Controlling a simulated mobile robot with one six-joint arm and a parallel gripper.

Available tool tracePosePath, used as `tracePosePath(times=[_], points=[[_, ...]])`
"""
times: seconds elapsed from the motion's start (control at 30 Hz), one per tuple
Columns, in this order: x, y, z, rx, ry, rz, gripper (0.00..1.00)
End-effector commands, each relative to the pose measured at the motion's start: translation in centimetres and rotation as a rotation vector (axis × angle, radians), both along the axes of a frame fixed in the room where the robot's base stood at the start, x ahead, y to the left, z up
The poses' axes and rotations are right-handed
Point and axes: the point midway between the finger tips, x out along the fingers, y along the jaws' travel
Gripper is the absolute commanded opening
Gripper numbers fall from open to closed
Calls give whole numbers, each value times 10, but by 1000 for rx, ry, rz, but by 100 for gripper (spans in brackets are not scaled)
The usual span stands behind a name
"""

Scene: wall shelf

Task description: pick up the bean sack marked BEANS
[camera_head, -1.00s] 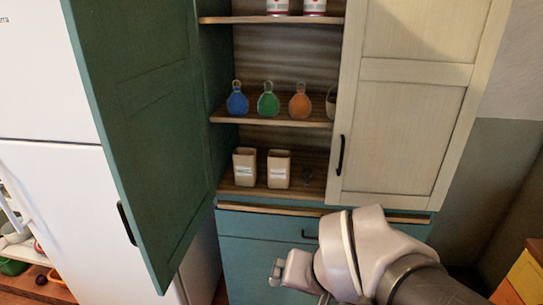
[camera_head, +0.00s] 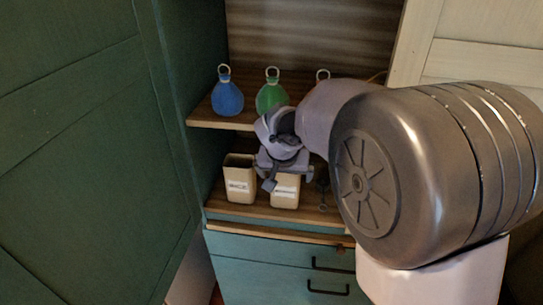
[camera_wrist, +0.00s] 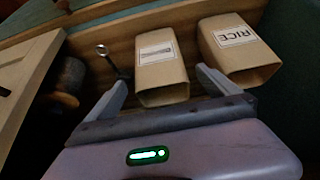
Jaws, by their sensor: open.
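Two tan open-topped sacks stand side by side on the lower shelf of the cabinet. The left one in the head view is the rice sack (camera_head: 240,180), and its RICE label also reads in the wrist view (camera_wrist: 238,40). The other sack (camera_head: 286,194) has a white label too small to read; it also shows in the wrist view (camera_wrist: 160,72), and BEANS cannot be made out. My gripper (camera_head: 287,178) is open and empty at this second sack. In the wrist view its fingers (camera_wrist: 162,78) stand either side of that sack, the right one between the sacks; contact cannot be told.
A small dark object with a ring (camera_wrist: 108,56) stands beside the unread sack. Blue (camera_head: 228,98) and green (camera_head: 271,97) flasks stand on the shelf above. The open green door (camera_head: 80,150) bounds the left, the cream door (camera_head: 475,50) the right.

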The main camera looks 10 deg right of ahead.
Motion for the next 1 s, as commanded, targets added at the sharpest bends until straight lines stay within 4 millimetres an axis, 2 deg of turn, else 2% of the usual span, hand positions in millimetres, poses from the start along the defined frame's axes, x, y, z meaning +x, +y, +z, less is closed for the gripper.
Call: tracePosePath(times=[0.2,0.47,0.67,1.0], points=[[16,-5,-4,1,1,-1,100],[37,-12,-44,0,1,0,100],[38,-12,-43,1,0,0,100],[38,-12,-43,0,0,0,33]])
